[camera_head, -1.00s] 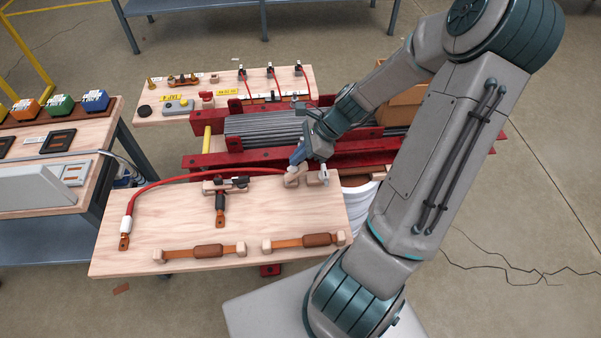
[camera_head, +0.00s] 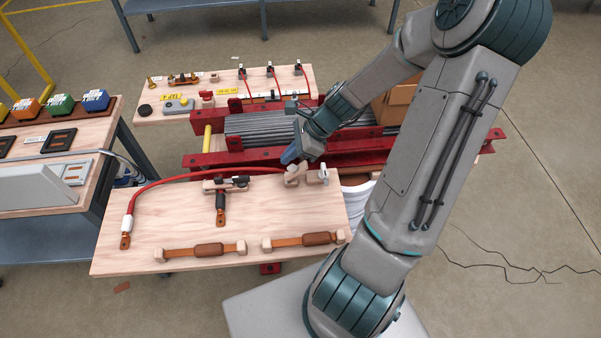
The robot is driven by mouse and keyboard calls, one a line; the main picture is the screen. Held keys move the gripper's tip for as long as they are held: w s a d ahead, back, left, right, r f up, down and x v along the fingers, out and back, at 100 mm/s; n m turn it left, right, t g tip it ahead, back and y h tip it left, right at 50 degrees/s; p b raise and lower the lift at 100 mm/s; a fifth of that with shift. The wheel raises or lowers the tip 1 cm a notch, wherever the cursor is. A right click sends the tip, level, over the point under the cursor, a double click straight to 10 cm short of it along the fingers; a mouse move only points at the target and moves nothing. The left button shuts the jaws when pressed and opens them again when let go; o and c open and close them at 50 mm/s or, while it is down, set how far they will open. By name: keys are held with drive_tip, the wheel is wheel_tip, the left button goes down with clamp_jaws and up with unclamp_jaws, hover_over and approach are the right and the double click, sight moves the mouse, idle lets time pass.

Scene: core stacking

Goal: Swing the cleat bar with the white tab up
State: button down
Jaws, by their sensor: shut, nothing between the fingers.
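A wooden board (camera_head: 170,225) lies at the front of the bench. A red cable (camera_head: 175,178) arcs over it to a pale wooden cleat (camera_head: 296,174) at the back right corner. The cleat's bar looks raised at a tilt, but it is small and its tab cannot be made out clearly. A second pale cleat with a whitish end (camera_head: 318,177) sits just right of it. My gripper (camera_head: 291,157), with blue fingers, is shut and empty just above and behind the first cleat. I cannot tell whether it touches it.
Two brown straps in wooden blocks (camera_head: 207,250) (camera_head: 303,240) lie along the front.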

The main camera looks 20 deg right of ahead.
drive_tip(key=shift+w+a, duration=0.25)
drive_tip(key=shift+a, duration=0.65)
drive_tip(key=c, duration=1.6)
unclamp_jaws()
drive_tip(key=shift+c, duration=0.2)
drive_tip(key=p+v, duration=0.1)
drive_tip(key=v, duration=1.3)
drive_tip(key=shift+p, duration=0.35)
drive_tip(key=shift+a, duration=0.1)
